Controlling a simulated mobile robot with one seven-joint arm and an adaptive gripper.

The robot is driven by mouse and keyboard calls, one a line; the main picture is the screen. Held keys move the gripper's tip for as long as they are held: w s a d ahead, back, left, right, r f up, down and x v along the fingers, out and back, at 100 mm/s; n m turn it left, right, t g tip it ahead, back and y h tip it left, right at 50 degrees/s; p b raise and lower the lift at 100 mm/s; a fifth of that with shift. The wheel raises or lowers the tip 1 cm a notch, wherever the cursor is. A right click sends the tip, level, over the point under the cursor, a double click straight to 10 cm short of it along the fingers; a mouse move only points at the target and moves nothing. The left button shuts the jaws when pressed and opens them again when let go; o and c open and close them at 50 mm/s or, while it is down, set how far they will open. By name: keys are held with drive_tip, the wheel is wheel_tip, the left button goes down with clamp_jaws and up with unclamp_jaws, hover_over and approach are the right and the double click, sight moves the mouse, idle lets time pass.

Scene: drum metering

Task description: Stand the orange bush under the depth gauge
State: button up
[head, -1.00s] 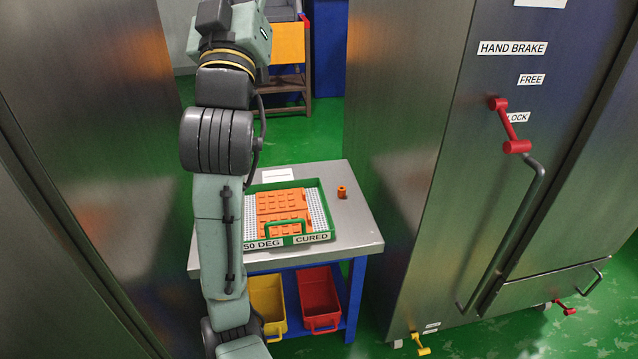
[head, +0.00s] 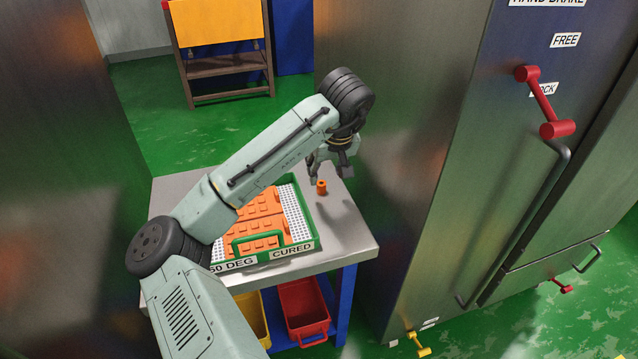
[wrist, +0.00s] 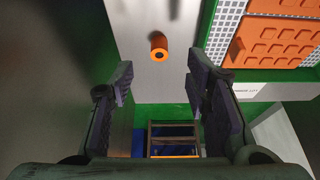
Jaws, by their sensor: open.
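The orange bush (head: 321,187) is a small upright cylinder with a hole in its top, standing on the bare right part of the metal table. It also shows in the wrist view (wrist: 159,46), between the lines of the two fingers and beyond their tips. My gripper (head: 331,166) is over the table's back right, close to the bush and apart from it. In the wrist view its two fingers (wrist: 160,82) are spread wide with nothing between them. I see no depth gauge in these views.
A green-rimmed tray (head: 317,241) with orange moulded plates (head: 262,212) fills the table's middle, marked "CURED". A steel cabinet with a red hand brake lever (head: 545,103) stands close on the right. Red (head: 304,309) and yellow bins sit below the tabletop.

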sight(322, 184)
drive_tip(key=x, duration=0.3)
drive_tip(key=shift+w+p+x, duration=0.15)
drive_tip(key=shift+x, duration=1.15)
drive_tip(key=shift+w+p+x, duration=0.15)
drive_tip(key=shift+x, duration=1.2)
drive_tip(key=shift+a+r, duration=0.1)
drive_tip(key=shift+r, duration=0.05)
drive_tip(key=shift+c, duration=0.6)
clamp_jaws()
